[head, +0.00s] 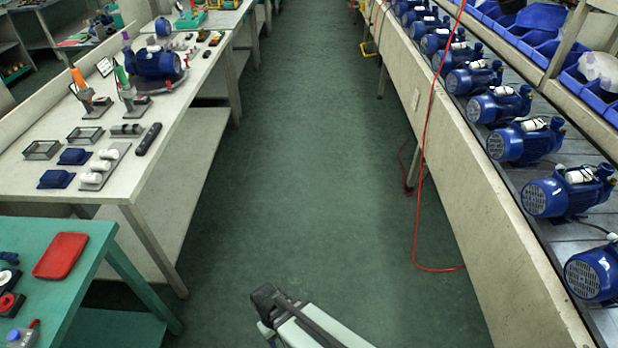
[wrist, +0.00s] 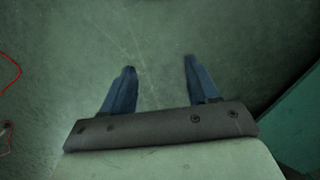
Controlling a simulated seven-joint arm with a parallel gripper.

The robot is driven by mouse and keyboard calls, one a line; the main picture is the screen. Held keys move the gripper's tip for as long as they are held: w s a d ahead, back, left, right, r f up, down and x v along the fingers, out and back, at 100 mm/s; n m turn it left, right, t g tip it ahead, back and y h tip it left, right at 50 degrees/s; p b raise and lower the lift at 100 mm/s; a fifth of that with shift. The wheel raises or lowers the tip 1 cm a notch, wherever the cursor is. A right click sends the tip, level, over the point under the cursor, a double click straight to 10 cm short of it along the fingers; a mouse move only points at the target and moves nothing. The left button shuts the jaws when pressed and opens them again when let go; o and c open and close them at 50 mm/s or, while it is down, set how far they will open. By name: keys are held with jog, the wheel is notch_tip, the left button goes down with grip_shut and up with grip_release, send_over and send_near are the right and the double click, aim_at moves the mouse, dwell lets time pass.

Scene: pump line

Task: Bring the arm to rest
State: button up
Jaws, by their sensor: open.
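My gripper (wrist: 160,80) shows in the wrist view with its two blue fingers spread apart. It is open and nothing is between the fingers. Only bare green floor (wrist: 155,30) lies beyond the fingertips. In the head view, part of my arm (head: 300,325) shows at the bottom middle, over the aisle floor. The gripper's fingers cannot be made out in the head view.
A white workbench (head: 150,150) with a blue pump (head: 155,62) and small parts stands at left. A green table (head: 90,255) with a red tray (head: 61,255) is at lower left. A pump conveyor (head: 485,150) runs along the right. A red cable (head: 418,210) hangs there. The aisle between is clear.

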jog(key=s+d+f+m+g+y, duration=0.1)
jog(key=s+d+f+m, duration=0.3)
jog(key=d, duration=0.9)
jog(key=s+d+f+m+g+y, duration=0.1)
jog(key=s+d+f+m+g, duration=0.2)
jog(key=d, duration=0.9)
jog(key=s+f+m, duration=0.1)
jog(key=s, duration=0.1)
jog(key=shift+s+d+f+g, duration=0.3)
jog(key=shift+d, duration=0.1)
